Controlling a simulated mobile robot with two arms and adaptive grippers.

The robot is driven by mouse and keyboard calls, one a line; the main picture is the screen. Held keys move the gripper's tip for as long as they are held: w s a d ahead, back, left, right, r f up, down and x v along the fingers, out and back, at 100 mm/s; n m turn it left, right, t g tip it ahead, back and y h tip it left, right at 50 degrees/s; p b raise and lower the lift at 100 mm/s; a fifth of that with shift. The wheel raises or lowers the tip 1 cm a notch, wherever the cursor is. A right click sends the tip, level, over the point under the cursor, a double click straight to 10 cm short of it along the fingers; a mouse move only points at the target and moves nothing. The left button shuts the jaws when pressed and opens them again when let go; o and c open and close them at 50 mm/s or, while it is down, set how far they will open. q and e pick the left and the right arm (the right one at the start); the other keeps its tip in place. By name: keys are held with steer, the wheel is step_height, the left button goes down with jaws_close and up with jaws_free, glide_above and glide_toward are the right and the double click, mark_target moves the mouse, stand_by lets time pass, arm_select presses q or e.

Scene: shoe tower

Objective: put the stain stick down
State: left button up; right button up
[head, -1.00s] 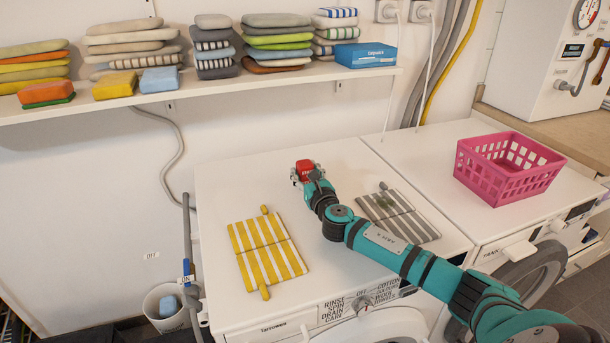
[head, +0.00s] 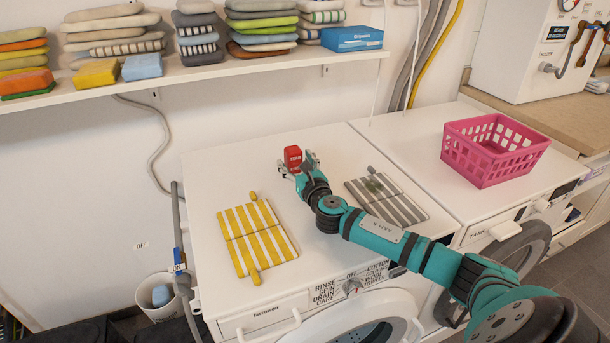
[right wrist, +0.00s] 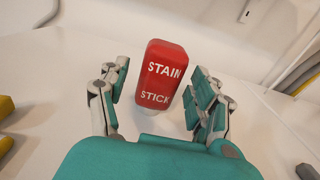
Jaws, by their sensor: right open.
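The red stain stick (head: 293,158) stands upright on the white top of the left machine (head: 325,265), near its back edge. In the right wrist view the stain stick (right wrist: 162,75) shows its white lettering and sits between the fingers, with gaps on both sides. My right gripper (head: 300,166) is open around it; its spread fingers also show in the right wrist view (right wrist: 158,100). My left gripper is not in view.
A yellow striped cloth (head: 255,236) lies left of my arm, and a grey striped cloth (head: 385,202) with a dark green stain lies right of it. A pink basket (head: 472,170) stands on the right machine. A shelf (head: 220,70) with folded cloths runs above.

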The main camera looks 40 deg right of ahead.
steer(key=v, duration=0.9)
steer(key=shift+s+r, duration=0.15)
steer(key=shift+s, duration=0.2)
